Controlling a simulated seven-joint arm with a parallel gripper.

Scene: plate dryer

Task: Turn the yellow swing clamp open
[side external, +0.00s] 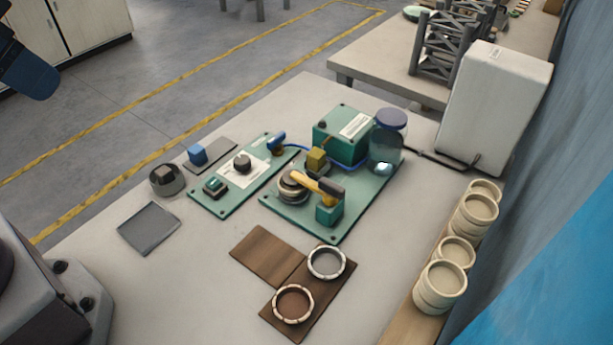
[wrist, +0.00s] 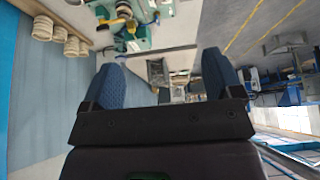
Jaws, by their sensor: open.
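The yellow swing clamp (side external: 311,184) has a dark end on its arm and is mounted on a teal block on the green base plate (side external: 338,232). Its arm reaches over a round metal-rimmed part (side external: 291,187). The clamp looks closed across that part. In the side view only a blue finger (side external: 32,76) shows at the upper left, far from the clamp.
A glass jar with a dark lid (side external: 390,140) and a green box (side external: 342,135) stand behind the clamp. A green panel with knobs (side external: 228,203) lies to its left. Brown mats with two rings (side external: 293,304) lie in front. Stacked cream cups (side external: 440,287) line the right edge.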

